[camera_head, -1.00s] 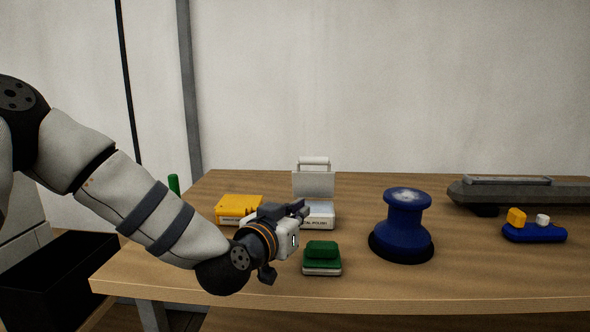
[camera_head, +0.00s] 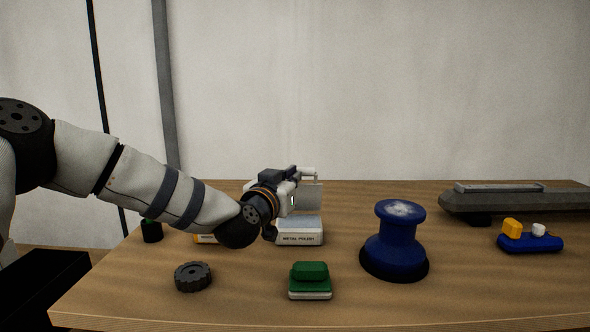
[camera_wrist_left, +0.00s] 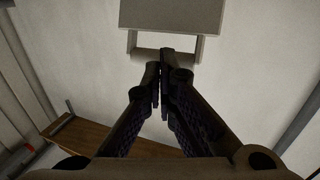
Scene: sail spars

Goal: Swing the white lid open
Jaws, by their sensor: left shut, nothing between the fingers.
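The white box (camera_head: 300,239) marked METAL POLISH stands on the table, left of the blue winch drum. Its white lid (camera_head: 312,196) stands upright at the back of the box, with a bar handle along its top edge. My left gripper (camera_head: 298,174) is in front of the lid at handle height and hides its left part. In the left wrist view the lid (camera_wrist_left: 172,14) and its handle (camera_wrist_left: 180,54) lie just beyond the fingertips (camera_wrist_left: 161,72). The fingers are shut and empty; I cannot tell whether they touch the handle. My right gripper is out of view.
The blue drum (camera_head: 394,246) stands to the right, and a green block (camera_head: 310,272) lies in front. A black knobbed wheel (camera_head: 193,277) lies at front left. A blue tray (camera_head: 530,243) is at right.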

